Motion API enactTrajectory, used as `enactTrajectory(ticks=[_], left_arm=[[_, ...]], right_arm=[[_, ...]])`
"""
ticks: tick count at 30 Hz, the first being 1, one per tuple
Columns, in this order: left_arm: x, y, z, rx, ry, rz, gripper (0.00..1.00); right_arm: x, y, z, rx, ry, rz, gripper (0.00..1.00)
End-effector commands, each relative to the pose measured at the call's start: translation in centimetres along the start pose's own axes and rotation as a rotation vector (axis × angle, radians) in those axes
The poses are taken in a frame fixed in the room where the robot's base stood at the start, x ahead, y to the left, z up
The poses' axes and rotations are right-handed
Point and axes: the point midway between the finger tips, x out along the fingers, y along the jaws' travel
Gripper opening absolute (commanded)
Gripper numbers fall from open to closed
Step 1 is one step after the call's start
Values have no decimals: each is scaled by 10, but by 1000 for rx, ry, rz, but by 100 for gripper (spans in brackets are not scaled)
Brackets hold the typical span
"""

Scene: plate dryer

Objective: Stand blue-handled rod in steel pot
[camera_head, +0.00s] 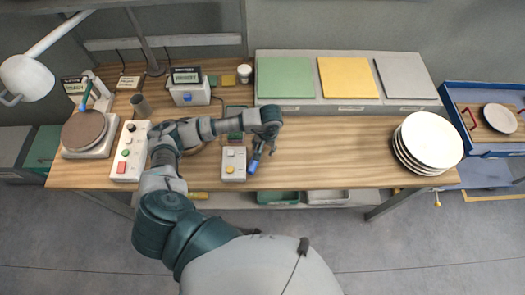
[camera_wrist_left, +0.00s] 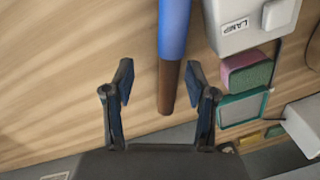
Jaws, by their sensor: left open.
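The blue-handled rod (camera_wrist_left: 174,30) lies on the wooden table, with a blue handle and a brown end. In the wrist view its brown end reaches between the fingers of my left gripper (camera_wrist_left: 160,82), which are open and apart from it on both sides. In the head view my left gripper (camera_head: 261,150) is low over the table, and the rod's blue part (camera_head: 253,167) shows just below it. A small grey metal vessel, apparently the steel pot (camera_head: 140,106), stands upright at the back left. My right gripper is not in view.
A white button panel (camera_head: 131,150) is farther left. Stacked plates (camera_head: 430,141) stand at the right.

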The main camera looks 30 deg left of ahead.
Motion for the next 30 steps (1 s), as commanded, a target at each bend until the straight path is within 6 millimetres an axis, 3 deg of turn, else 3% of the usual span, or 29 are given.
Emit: enactTrajectory(ticks=[6,12,30], left_arm=[[-49,0,-1,0,5,1,57],[-76,0,0,0,2,1,57],[-82,0,0,-1,0,0,57]], right_arm=[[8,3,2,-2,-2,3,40],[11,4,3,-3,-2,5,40],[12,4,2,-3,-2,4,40]])
